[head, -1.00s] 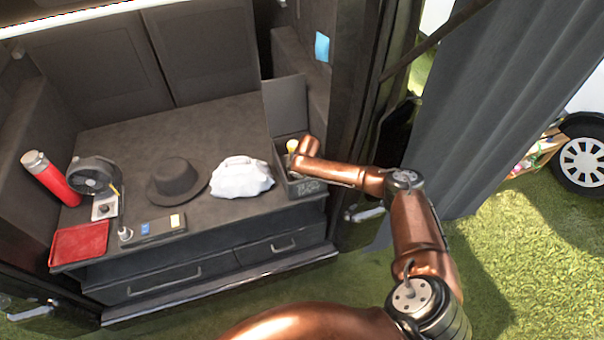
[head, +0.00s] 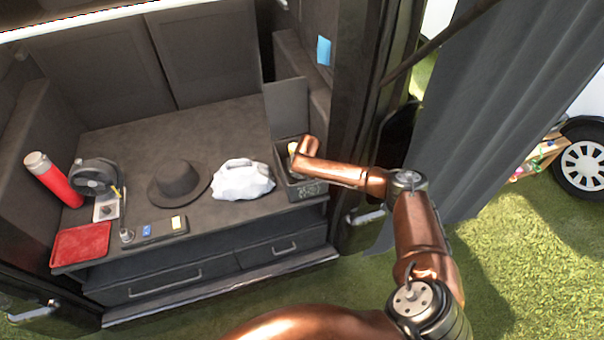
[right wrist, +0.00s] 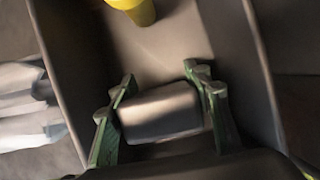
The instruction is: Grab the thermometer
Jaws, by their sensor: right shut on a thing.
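My right gripper (right wrist: 162,76) is down in an open dark box (head: 310,189) at the right end of the counter. In the right wrist view its two green-sided fingers are shut on a smooth grey block-like object (right wrist: 160,112). I cannot tell for certain that this is the thermometer. In the head view my arm hides the fingers and the held object. My left gripper is not in view.
A white crumpled bag (head: 242,180) lies just left of the box, with a dark hat (head: 178,184) beside it. Farther left are a red bottle (head: 54,180), a fan (head: 94,176) and a red tray (head: 82,244). The box's raised lid (head: 287,105) stands behind it. The counter's back is clear.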

